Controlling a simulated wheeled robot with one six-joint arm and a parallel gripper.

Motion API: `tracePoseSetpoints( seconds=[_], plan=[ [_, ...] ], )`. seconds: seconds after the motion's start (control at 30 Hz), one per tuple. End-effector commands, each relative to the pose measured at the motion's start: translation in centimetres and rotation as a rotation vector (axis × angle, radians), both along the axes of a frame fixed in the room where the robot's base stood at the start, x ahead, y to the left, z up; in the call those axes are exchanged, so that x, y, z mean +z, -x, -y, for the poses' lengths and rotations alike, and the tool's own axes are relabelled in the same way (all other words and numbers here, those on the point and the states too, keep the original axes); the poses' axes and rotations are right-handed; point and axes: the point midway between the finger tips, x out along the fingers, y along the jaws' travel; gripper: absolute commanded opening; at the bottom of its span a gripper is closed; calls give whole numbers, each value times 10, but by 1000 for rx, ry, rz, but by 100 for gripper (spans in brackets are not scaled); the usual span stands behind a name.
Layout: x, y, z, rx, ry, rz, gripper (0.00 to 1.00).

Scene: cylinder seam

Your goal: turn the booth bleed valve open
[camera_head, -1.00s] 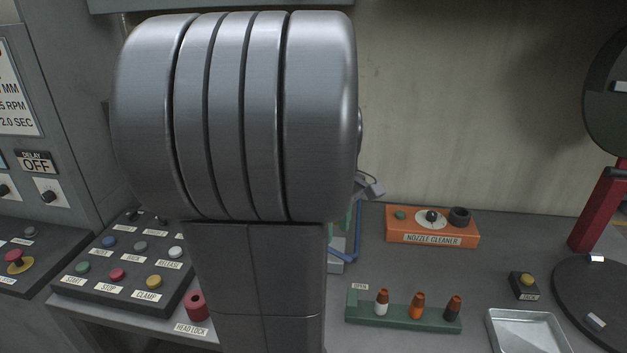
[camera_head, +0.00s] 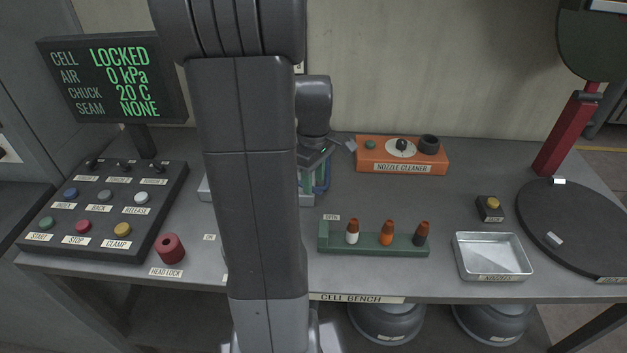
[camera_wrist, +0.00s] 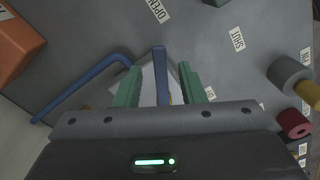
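A blue bar (camera_wrist: 160,78), which looks like the valve's handle, stands between the green fingers of my gripper (camera_wrist: 160,66) in the wrist view. The fingers are open, with a gap on each side of the bar. An OPEN label (camera_wrist: 157,9) and a SHUT label (camera_wrist: 237,38) lie on the bench beyond the fingertips. In the head view my gripper (camera_head: 318,160) is low over the back of the bench, partly hidden by my arm. A bent blue pipe (camera_wrist: 85,84) runs left of the fingers; the valve body is mostly hidden.
The orange nozzle cleaner (camera_head: 402,156) stands right of my gripper. A green rack (camera_head: 372,243) with several nozzles, a metal tray (camera_head: 491,256) and a round dark plate (camera_head: 580,225) are farther right. A button panel (camera_head: 105,210) and red head lock (camera_head: 171,249) are left. The display (camera_head: 115,78) reads LOCKED, 0 kPa.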

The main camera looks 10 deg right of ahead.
Motion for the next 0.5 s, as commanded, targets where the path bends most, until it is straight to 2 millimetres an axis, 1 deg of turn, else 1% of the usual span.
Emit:
tracePoseSetpoints(
  seconds=[0.03,0.13,0.43,0.47,0.5],
  plan=[
    [-5,1,0,0,-1,-2,36],
    [-11,1,0,0,0,-1,36],
    [-13,0,0,0,1,1,36],
    [-13,0,0,0,0,0,32],
    [-13,0,0,0,0,0,25]
  ],
)
